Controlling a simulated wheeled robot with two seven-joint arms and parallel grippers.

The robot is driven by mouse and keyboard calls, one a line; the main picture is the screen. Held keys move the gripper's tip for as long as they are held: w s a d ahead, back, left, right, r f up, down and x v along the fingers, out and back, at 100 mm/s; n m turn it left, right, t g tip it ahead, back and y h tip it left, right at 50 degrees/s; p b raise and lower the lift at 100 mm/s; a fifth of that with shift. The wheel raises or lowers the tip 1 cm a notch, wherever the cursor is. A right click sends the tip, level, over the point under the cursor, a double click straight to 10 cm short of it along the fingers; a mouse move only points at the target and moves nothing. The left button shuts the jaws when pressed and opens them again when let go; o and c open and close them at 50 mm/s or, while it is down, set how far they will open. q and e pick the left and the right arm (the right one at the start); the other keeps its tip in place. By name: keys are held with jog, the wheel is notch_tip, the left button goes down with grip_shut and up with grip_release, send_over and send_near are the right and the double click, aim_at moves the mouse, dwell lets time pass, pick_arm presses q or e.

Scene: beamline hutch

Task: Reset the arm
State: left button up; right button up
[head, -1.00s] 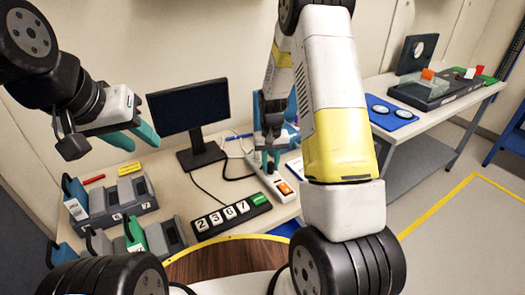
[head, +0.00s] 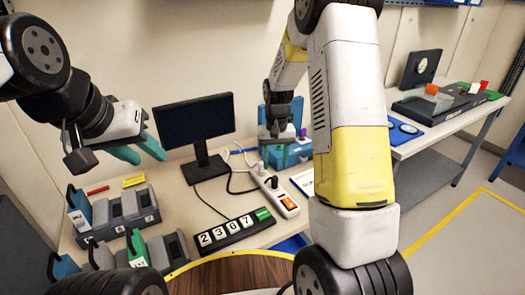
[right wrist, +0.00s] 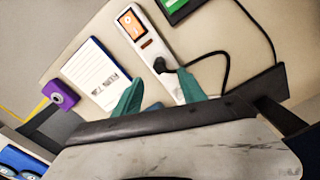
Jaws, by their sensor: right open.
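My left gripper (head: 140,154) has teal fingers and hangs at the left of the head view, above the bench and left of the monitor. Its fingers are apart with nothing between them. My right gripper (head: 276,140) is over the back of the bench, above the white power strip (head: 289,207); its fingertips are hard to make out there. In the right wrist view its teal fingers (right wrist: 159,93) are apart and empty. The power strip (right wrist: 147,45), with an orange switch and a black plug (right wrist: 161,66), lies beyond them.
A monitor (head: 195,120) stands on the bench. A black block with number tiles (head: 233,231) lies in front of it, and grey holders (head: 120,217) stand at the left. A notepad (right wrist: 97,76) and a purple object (right wrist: 60,95) lie beside the strip. A second table (head: 430,125) stands at the right.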

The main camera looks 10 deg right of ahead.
jog(key=s+a+r+t+y, duration=0.1)
jog(key=s+r+t, duration=0.1)
jog(key=s+r, duration=0.5)
jog(key=s+r+t, duration=0.1)
jog(key=s+r, duration=0.2)
jog(key=r, duration=0.7)
jog(key=s+r+t, duration=0.1)
jog(key=s+r, duration=0.2)
jog(key=s, duration=0.4)
jog(key=s+a+r+n+t+y, duration=0.1)
jog(key=s+r+t, duration=0.1)
jog(key=s, duration=0.5)
jog(key=shift+s+r, duration=0.15)
jog(key=shift+r, duration=0.6)
